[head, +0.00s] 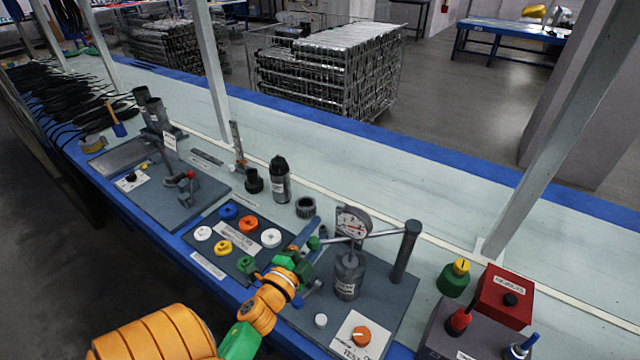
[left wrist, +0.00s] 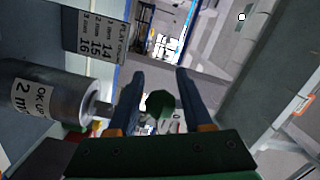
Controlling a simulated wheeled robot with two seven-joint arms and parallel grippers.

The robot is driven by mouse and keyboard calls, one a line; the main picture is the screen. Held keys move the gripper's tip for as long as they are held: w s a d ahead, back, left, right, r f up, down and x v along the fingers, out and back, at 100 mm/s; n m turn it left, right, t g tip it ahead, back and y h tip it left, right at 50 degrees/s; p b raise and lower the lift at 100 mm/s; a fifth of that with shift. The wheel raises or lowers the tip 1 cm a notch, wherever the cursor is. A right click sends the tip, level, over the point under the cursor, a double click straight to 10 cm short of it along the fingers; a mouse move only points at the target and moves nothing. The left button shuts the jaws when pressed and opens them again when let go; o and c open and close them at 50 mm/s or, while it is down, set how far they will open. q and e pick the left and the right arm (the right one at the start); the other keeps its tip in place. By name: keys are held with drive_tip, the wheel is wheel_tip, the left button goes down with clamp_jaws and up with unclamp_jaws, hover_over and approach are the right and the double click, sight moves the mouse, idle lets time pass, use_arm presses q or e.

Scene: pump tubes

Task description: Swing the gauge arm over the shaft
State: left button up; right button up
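The gauge arm (head: 384,235) is a pale rod running left from a dark upright post (head: 407,252) and carries a round dial gauge (head: 353,222). A dark green knob (head: 314,243) shows left of the dial; a dark green round end also shows in the left wrist view (left wrist: 160,103). A dark labelled cylinder (head: 347,275), seemingly the shaft, stands below the dial in the head view; a labelled cylinder fills the left of the wrist view (left wrist: 45,95). Exact alignment is unclear. My left gripper (head: 308,262) is open, its fingers (left wrist: 160,95) apart on either side of the green end; contact is not visible.
A tray (head: 240,262) of coloured caps lies left. A red box (head: 505,292) and green cylinder (head: 453,279) stand right. The bench behind the post is mostly clear.

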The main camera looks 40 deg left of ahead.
use_arm(q)
drive_tip(key=shift+o, duration=0.8)
drive_tip(key=shift+s+a+r, duration=0.1)
drive_tip(key=shift+s+a, duration=0.1)
drive_tip(key=shift+s, duration=0.1)
drive_tip(key=shift+d, duration=0.15)
drive_tip(key=b+v, duration=0.1)
drive_tip(key=v, duration=0.6)
